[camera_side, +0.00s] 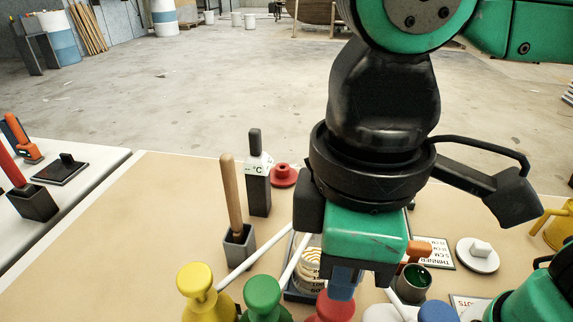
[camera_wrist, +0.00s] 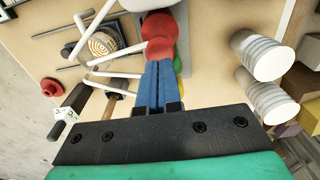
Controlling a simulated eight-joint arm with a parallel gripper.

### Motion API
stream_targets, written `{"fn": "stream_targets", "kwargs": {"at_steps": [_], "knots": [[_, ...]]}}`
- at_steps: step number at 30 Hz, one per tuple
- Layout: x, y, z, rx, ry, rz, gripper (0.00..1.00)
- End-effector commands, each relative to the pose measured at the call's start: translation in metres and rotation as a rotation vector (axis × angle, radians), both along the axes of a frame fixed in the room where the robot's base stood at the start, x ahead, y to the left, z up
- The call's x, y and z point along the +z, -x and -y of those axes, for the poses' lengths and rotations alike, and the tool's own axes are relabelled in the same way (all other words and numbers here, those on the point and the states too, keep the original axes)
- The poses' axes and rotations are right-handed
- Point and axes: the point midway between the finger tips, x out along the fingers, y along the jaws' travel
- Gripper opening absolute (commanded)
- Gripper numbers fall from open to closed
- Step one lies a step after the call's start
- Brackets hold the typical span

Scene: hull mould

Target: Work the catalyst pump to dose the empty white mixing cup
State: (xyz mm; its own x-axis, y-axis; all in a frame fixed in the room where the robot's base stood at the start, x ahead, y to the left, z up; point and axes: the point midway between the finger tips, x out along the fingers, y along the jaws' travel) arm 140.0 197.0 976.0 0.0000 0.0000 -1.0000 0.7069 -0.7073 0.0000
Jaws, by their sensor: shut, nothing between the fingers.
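My gripper (camera_side: 341,288) is shut and empty, its blue fingers pointing down onto or just over the red pump head (camera_side: 333,306). In the wrist view the closed fingertips (camera_wrist: 158,66) lie at the edge of the red pump head (camera_wrist: 160,47); I cannot tell whether they touch. A green pump (camera_side: 263,296) and a yellow pump (camera_side: 194,284) stand to the left, with white spouts. Which pump holds catalyst is not readable. White ribbed cups, seemingly stacked, show at the right of the wrist view (camera_wrist: 265,55). I cannot make out a separate mixing cup under a spout.
A grey holder with a wooden-handled tool (camera_side: 238,235), a black-handled thermometer-like device (camera_side: 258,185) and a red knobbed piece (camera_side: 283,175) stand behind the pumps. A white lid (camera_side: 478,255) and a dark-green-filled cup (camera_side: 412,280) are at right. The tabletop's back left is clear.

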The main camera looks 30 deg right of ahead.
Motion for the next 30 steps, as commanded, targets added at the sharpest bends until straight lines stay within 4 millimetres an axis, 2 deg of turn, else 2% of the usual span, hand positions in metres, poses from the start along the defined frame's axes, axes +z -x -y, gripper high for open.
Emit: {"fn": "stream_targets", "kwargs": {"at_steps": [11, 30], "knots": [[-0.003, 0.000, 0.000, 0.000, 0.000, 0.000, 0.00], [-0.032, 0.000, 0.000, 0.000, 0.000, 0.000, 0.00]]}}
